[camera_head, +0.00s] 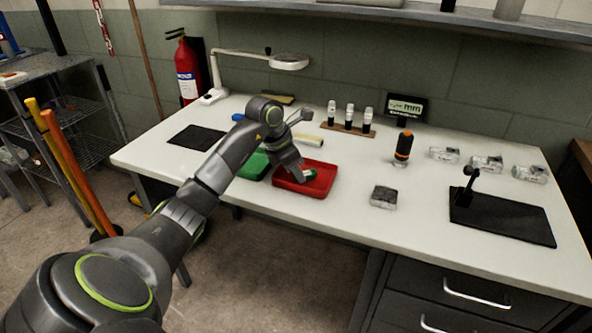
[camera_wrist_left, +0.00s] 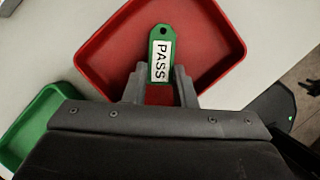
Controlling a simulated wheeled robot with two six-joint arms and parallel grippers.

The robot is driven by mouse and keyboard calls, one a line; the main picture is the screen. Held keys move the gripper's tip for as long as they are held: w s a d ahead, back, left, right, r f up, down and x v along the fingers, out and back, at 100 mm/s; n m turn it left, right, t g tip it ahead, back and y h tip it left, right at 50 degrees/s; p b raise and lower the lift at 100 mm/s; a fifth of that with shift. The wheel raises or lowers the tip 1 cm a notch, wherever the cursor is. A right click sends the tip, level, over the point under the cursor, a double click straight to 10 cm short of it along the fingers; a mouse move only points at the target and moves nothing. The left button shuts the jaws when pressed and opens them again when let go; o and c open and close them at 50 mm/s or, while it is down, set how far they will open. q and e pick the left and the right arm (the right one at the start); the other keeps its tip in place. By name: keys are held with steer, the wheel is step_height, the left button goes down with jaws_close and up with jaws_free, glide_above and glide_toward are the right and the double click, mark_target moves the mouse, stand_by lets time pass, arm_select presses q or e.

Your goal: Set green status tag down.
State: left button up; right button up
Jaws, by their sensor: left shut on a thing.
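The green status tag (camera_wrist_left: 161,55) has a white label reading PASS. In the left wrist view it sits between the fingertips of my left gripper (camera_wrist_left: 160,88), which is shut on it. The tag shows over the red tray (camera_wrist_left: 104,58); I cannot tell whether it touches the tray floor. In the head view my left gripper (camera_head: 297,172) reaches down over the red tray (camera_head: 318,192), and the tag (camera_head: 309,175) shows as a small green patch at its tip. My right gripper is not in view.
A green tray (camera_head: 254,166) stands just left of the red tray. A clear block (camera_head: 383,196), a black and orange tool (camera_head: 403,147) and a black mat with a small stand (camera_head: 502,217) lie to the right. A magnifier lamp (camera_head: 289,62) stands behind.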

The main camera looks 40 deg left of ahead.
arm_select(q)
steer(key=shift+f, duration=0.15)
steer(key=o, duration=1)
steer(key=shift+c, duration=0.2)
steer(key=shift+r, duration=0.2)
steer(key=v, duration=1.2)
steer(key=shift+f, duration=0.1)
